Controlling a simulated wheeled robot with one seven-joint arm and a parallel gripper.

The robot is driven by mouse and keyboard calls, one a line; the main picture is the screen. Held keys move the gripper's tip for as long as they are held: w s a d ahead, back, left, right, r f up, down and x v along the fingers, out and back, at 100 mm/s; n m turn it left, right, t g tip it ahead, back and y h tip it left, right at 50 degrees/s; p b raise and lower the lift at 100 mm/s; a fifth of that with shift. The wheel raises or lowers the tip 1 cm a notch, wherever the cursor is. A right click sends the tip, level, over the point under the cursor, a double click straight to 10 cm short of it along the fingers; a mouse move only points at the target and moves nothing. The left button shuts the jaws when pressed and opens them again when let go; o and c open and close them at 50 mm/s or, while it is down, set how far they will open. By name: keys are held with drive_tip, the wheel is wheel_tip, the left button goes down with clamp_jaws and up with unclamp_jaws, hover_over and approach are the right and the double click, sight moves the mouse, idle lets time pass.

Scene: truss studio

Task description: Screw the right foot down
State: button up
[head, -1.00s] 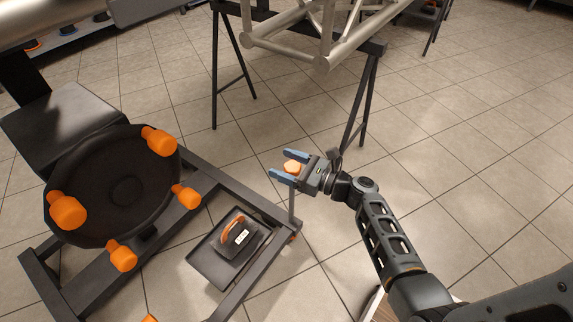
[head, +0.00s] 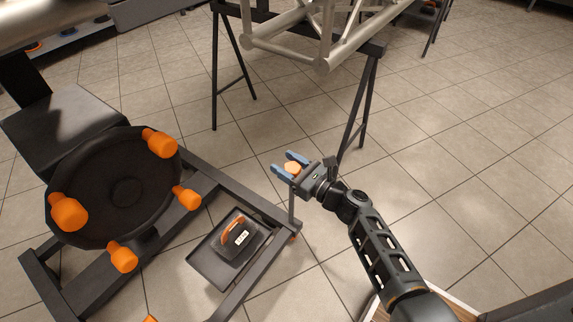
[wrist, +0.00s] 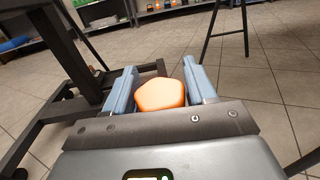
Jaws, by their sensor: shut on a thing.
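The right foot shows as an orange knob (head: 292,168) on top of a thin upright grey rod (head: 291,205) at the frame's near right corner. My gripper (head: 284,163) reaches the knob from the right, with one blue finger on each side of it. In the wrist view the faceted orange knob (wrist: 160,94) sits between the blue fingers (wrist: 160,90), which are shut on it. The rod below the knob is hidden in the wrist view.
A dark frame (head: 255,270) carries a round black wheel (head: 125,190) with several orange knobs, left of my gripper. A tray (head: 205,262) holds a black block with an orange handle (head: 237,232). A silver truss (head: 300,50) rests on trestles behind.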

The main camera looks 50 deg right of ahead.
sight(298, 174)
drive_tip(key=shift+d+f+m+h+b, duration=0.15)
drive_tip(key=shift+m+h+b, duration=0.5)
drive_tip(key=shift+h, duration=0.45)
drive_tip(key=shift+m+g+h, duration=0.3)
drive_tip(key=shift+m+h, duration=0.15)
drive_tip(key=shift+h, duration=0.15)
drive_tip(key=shift+r, duration=0.2)
drive_tip(key=o, duration=0.9)
drive_tip(key=shift+s, duration=0.15)
drive_tip(key=p+v, duration=0.1)
drive_tip(key=v, duration=0.6)
drive_tip(key=shift+s, duration=0.3)
